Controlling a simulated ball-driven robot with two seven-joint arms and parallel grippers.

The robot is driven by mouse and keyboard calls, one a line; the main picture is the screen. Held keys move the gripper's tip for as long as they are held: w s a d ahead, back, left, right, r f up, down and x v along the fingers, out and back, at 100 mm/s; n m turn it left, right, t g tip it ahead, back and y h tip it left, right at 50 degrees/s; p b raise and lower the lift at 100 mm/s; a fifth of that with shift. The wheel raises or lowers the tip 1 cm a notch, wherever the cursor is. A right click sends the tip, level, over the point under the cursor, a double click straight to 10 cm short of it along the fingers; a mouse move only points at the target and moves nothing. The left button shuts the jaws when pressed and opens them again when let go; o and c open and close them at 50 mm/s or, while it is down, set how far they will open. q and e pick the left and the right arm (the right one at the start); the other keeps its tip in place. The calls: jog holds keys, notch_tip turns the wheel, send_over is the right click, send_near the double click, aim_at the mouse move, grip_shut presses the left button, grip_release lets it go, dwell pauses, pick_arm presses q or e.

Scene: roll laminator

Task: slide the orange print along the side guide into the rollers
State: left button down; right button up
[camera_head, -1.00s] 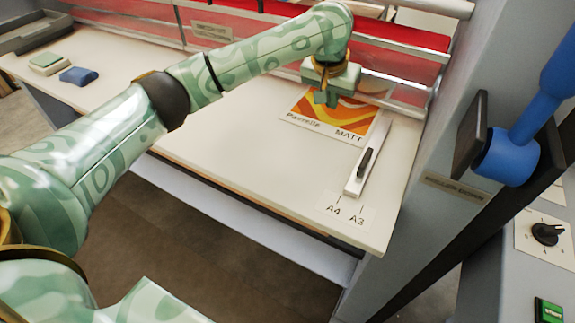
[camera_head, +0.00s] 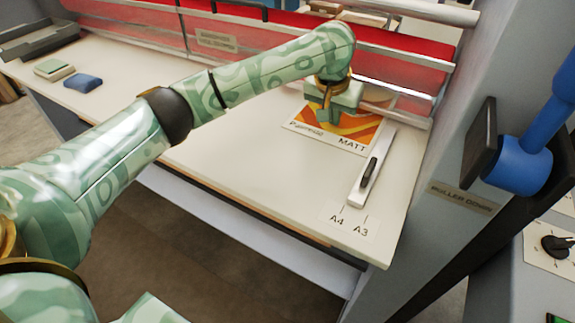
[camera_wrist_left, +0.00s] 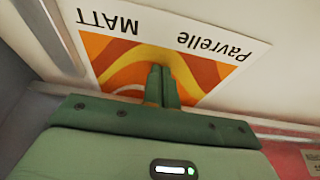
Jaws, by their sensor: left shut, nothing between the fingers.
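The orange print (camera_head: 357,133) lies flat on the white feed table, its white text strip toward the front edge. Its right edge lies beside the side guide (camera_head: 379,157), a pale bar with a black handle. My left gripper (camera_head: 326,117) is shut and empty, pointing down over the print and covering part of it. In the left wrist view, the shut fingers (camera_wrist_left: 162,74) are over the orange pattern of the print (camera_wrist_left: 118,62); whether they touch it I cannot tell. The red rollers (camera_head: 408,58) are behind the print. My right gripper is not in view.
A blue block (camera_head: 83,82) and a pale green block (camera_head: 54,67) lie at the far left. A grey machine wall (camera_head: 445,150) with a blue lever (camera_head: 524,165) stands on the right. The table (camera_head: 240,150) is clear left of the print.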

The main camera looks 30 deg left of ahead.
pick_arm(q)
jog(key=shift+f, duration=0.15)
jog(key=shift+p, duration=0.55)
dwell(0.5)
jog(key=shift+s+f+p, duration=0.1)
jog(key=shift+f+p, duration=0.1)
jog(key=shift+p, duration=0.2)
dwell(0.7)
jog(key=shift+w+d+r+p, duration=0.15)
jog(key=shift+w+r+p, duration=0.15)
jog(key=shift+p, duration=0.2)
jog(key=shift+w+f, duration=0.2)
jog(key=shift+w, duration=0.05)
